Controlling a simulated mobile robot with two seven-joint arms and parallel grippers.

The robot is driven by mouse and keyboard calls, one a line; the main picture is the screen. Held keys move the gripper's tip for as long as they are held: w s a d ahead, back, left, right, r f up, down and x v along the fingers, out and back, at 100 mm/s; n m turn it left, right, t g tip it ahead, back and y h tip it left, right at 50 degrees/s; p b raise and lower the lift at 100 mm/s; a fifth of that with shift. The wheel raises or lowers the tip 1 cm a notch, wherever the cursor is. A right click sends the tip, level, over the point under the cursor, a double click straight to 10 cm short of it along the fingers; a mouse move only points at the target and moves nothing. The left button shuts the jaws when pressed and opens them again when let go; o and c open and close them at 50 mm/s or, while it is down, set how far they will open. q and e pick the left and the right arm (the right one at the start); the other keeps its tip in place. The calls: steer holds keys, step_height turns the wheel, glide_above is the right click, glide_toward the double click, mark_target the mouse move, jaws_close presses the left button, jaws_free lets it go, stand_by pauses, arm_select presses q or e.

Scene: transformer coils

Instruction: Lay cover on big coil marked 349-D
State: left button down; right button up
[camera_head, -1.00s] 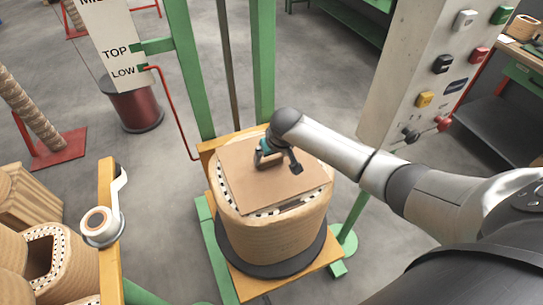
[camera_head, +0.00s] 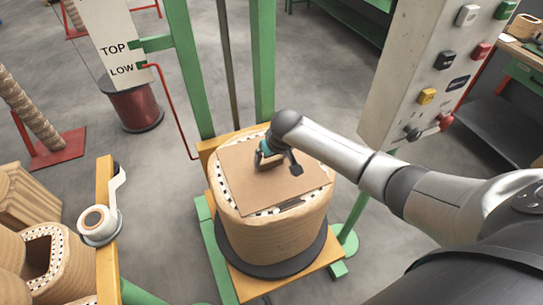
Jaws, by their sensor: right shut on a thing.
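The big coil (camera_head: 272,240) is a tan, wound, rounded block standing on a dark round base on an orange platform; I cannot see its marking. The cover (camera_head: 240,184) is a flat brown square sheet lying over the coil's top opening, turned slightly against the coil's outline. The white, dotted rim of the coil shows at its left, front and right edges. My right gripper (camera_head: 272,164) is over the cover, shut on it; the fingertips are partly hidden. Whether the cover rests fully on the rim I cannot tell. My left gripper is not in view.
Green posts (camera_head: 190,70) stand behind the coil. A control box (camera_head: 430,70) with coloured buttons is at the upper right. Other coils (camera_head: 70,262) and a tape roll (camera_head: 95,222) on an orange post are at the lower left. A dark red drum (camera_head: 136,108) stands behind.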

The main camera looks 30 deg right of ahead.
steer(key=o, duration=1.3)
steer(key=shift+f, duration=0.1)
steer(key=shift+o, duration=0.2)
steer(key=p+v, duration=0.5)
steer(key=v, duration=1)
steer(key=shift+s, duration=0.1)
